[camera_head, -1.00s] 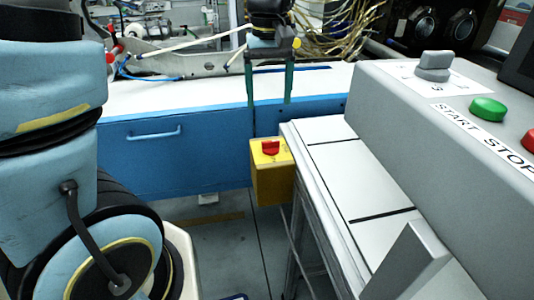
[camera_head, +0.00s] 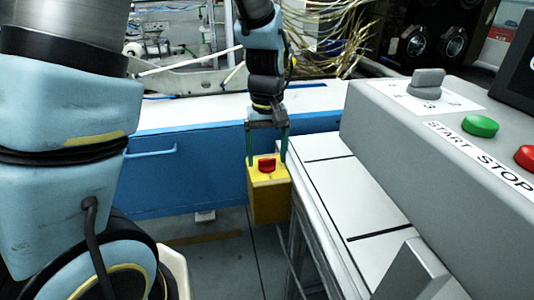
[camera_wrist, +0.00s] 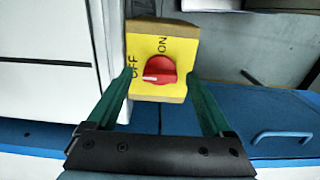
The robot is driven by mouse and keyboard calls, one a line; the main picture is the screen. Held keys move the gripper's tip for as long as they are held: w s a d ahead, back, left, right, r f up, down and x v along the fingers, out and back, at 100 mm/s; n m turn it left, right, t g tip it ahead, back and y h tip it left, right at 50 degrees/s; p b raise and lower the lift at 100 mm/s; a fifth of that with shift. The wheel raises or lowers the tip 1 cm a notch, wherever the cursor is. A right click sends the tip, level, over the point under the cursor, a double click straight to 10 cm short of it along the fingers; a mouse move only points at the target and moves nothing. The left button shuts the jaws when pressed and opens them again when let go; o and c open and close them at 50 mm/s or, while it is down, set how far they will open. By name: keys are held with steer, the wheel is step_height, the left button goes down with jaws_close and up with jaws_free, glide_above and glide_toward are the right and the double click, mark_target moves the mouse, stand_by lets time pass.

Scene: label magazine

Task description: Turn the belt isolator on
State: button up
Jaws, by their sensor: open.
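The belt isolator is a yellow box (camera_head: 268,203) with a red rotary knob (camera_head: 267,165) on its top face. In the wrist view the red knob (camera_wrist: 159,70) sits on the yellow plate (camera_wrist: 176,47), which carries the words OFF and ON. The white mark on the knob points toward OFF. My gripper (camera_head: 267,160) is above the isolator, pointing down, with its two green fingers apart. In the wrist view my gripper (camera_wrist: 163,82) has a finger on either side of the knob, with gaps; I cannot tell whether the fingertips reach the knob's height.
A grey console (camera_head: 430,140) with a grey selector, a green START button (camera_head: 481,126) and a red STOP button (camera_head: 526,157) stands at right. White panels (camera_head: 350,200) adjoin the isolator. A blue bench front (camera_head: 190,170) lies behind it at left.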

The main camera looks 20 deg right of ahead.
jaws_close()
stand_by(0.7)
